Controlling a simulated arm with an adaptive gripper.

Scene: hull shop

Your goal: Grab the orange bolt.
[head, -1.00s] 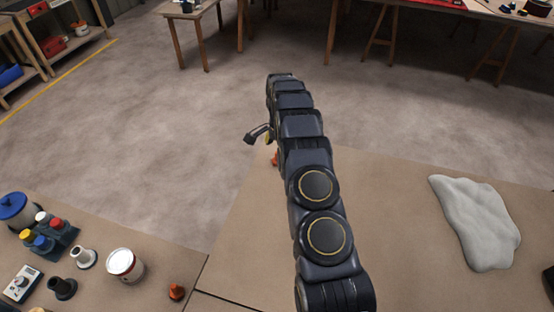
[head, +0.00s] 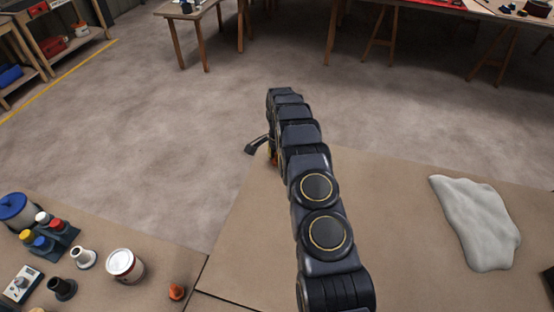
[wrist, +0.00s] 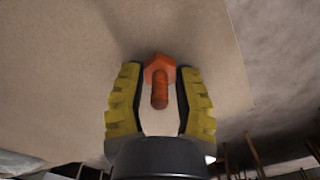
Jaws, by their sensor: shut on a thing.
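The orange bolt (wrist: 160,90) shows in the wrist view between the two yellow-padded fingers of my gripper (wrist: 160,72). Its hexagonal head is at the fingertips and its shank points toward the palm. My gripper is shut on it, low over the brown tabletop (wrist: 60,70). I cannot tell whether the bolt still touches the table. In the head view my arm hides most of the gripper, and only a bit of orange and yellow (head: 273,155) shows at the table's far left corner.
A crumpled white cloth-like lump (head: 475,222) lies at the right of the table. On the left table are a white can (head: 124,265), a bottle rack (head: 50,240), a small orange piece (head: 176,292) and dark and white fittings. Open floor lies beyond.

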